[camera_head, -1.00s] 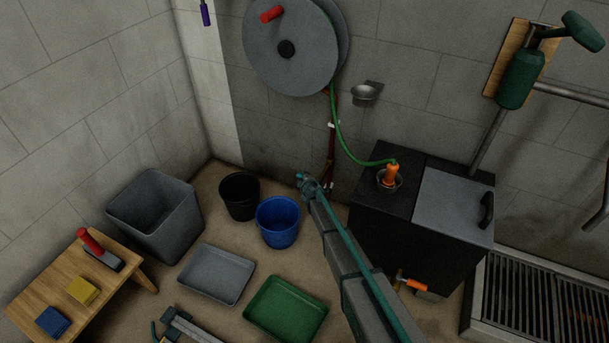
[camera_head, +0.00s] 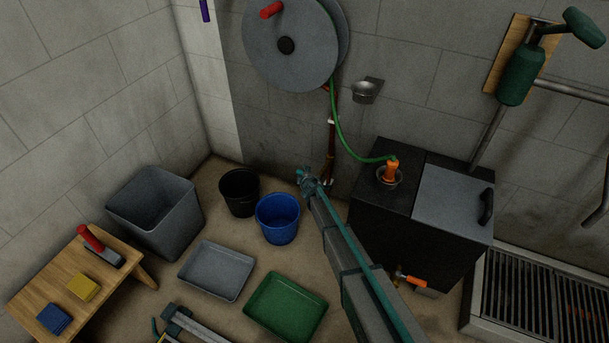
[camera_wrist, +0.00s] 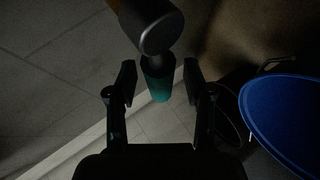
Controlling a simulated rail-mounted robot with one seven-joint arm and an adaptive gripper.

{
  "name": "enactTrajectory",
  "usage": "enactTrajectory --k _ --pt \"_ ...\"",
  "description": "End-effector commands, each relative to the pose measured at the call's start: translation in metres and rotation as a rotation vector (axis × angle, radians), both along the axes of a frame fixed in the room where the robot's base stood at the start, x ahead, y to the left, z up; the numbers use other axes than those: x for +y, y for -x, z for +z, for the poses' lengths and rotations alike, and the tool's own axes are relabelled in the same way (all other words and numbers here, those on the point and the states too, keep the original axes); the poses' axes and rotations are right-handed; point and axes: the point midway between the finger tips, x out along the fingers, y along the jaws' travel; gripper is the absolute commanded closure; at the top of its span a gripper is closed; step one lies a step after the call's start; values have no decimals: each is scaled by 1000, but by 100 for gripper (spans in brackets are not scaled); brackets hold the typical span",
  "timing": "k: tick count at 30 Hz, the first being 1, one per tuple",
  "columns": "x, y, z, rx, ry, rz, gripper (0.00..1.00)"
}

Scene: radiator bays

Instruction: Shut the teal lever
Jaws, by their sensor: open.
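The teal lever (camera_wrist: 158,84) shows in the wrist view as a short teal grip below a dark grey rounded part (camera_wrist: 160,33). My gripper (camera_wrist: 157,84) is open, one dark finger on each side of the teal grip. A narrow gap shows on at least the right side; I cannot tell whether either finger touches it. In the head view my gripper (camera_head: 306,182) is low by the wall, right of the blue bucket, beside the foot of a copper-coloured pipe (camera_head: 332,140). The lever cannot be made out clearly there.
The blue bucket (camera_head: 278,220) stands close to my gripper and fills the right of the wrist view. A black bucket (camera_head: 239,193), grey tray (camera_head: 215,271) and green tray (camera_head: 286,307) are to the left. A dark cabinet (camera_head: 400,235) stands close on the right.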

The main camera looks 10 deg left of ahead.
Motion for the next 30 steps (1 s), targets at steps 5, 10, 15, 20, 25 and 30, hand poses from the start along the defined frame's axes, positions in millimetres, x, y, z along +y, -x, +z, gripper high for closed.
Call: enactTrajectory --k 5,10,15,20,25,30 --pt "-5 17 9 0 0 0 48" --pt "-12 42 23 0 0 0 48" --pt "-21 71 39 0 0 0 48" --pt "-27 91 50 0 0 0 48" --pt "-29 100 55 0 0 0 48" --pt "-29 99 55 0 1 -1 48"
